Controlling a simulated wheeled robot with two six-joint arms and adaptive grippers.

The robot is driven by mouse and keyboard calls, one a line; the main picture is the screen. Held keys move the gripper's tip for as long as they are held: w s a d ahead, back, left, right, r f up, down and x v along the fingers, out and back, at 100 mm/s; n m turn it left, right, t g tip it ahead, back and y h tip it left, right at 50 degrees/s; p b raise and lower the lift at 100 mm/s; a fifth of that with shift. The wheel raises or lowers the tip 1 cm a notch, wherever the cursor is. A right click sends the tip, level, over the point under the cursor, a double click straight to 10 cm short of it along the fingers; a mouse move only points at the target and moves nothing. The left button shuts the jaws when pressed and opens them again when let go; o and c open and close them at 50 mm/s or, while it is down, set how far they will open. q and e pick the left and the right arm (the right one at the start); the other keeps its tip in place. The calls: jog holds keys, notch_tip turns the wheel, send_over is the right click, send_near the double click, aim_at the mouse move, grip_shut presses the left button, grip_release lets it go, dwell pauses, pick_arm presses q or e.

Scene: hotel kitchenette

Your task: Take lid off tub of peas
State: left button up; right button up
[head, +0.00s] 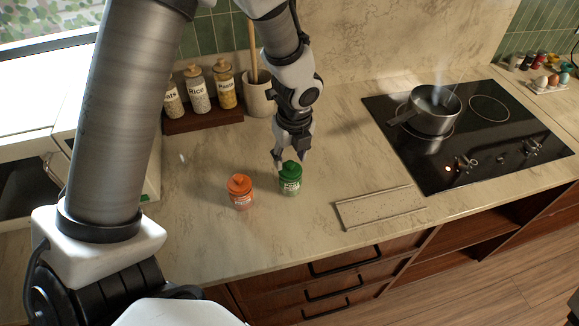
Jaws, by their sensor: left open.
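The tub of peas (290,186) is a small jar with a green lid (292,169) and a printed label. It stands upright on the counter in the middle of the head view, with the lid on. My left gripper (291,160) points down from above, open, with its fingertips at about the lid's height. I cannot tell whether they touch the lid. My right gripper is out of view.
A similar tub with an orange lid (240,190) stands close to the left. A flat rectangular board (380,207) lies to the right. A steaming pot (433,113) sits on the black cooktop (437,172). Labelled jars (197,88) and a utensil crock (258,98) stand behind.

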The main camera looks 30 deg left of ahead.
aim_at(291, 162)
pick_arm(q)
jog(key=f, duration=0.1)
jog(key=w+f, duration=0.1)
jog(key=f, duration=0.1)
jog(key=shift+a, duration=0.15)
jog(key=shift+s+r, duration=0.15)
jog(key=shift+s, duration=0.15)
jog(key=c, duration=0.8)
jog(key=shift+c, duration=0.3)
jog(key=shift+w, duration=0.1)
